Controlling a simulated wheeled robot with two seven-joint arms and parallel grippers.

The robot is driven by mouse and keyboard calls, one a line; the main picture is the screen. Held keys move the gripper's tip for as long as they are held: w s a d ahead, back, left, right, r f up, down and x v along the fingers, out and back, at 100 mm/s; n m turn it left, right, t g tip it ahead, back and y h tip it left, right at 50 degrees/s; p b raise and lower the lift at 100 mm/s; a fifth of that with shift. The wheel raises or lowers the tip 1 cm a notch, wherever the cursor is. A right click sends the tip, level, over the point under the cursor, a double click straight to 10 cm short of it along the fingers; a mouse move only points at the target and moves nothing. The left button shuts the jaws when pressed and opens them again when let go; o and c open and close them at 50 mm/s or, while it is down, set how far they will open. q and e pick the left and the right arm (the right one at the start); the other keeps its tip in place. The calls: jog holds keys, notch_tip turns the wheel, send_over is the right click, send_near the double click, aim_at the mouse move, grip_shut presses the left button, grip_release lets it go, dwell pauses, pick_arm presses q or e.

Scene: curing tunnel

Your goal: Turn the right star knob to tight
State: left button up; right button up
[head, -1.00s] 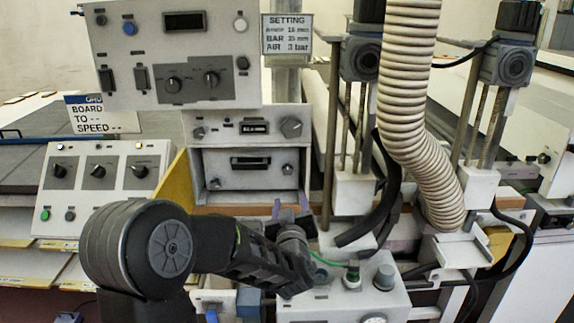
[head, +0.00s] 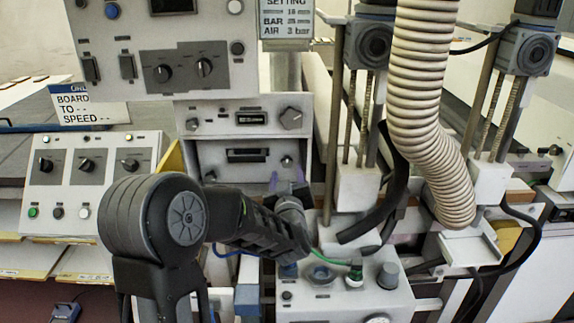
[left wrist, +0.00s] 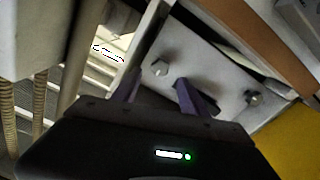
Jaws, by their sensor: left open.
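The right star knob (head: 287,161) is a small grey knob on the lower face of the white control unit (head: 228,178). It also shows in the left wrist view (left wrist: 160,67). The left star knob (head: 210,177) sits at the other end of the same face and shows in the wrist view too (left wrist: 253,97). My left gripper (head: 287,177) is open, with its purple fingertips just below and in front of the right knob. In the left wrist view the fingers (left wrist: 158,79) lie on either side of the knob's line, apart from each other. I cannot tell whether they touch anything.
A ribbed hose (head: 420,110) and black cables hang to the right of the unit. A yellow panel (left wrist: 290,140) lies beside the unit. A sloped knob panel (head: 88,180) stands at left.

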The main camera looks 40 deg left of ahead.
aim_at(287, 163)
pick_arm(q)
jog(key=p+x, duration=0.1)
jog(key=x, duration=0.4)
jog(key=shift+w+a, duration=0.1)
grip_shut()
dwell(0.4)
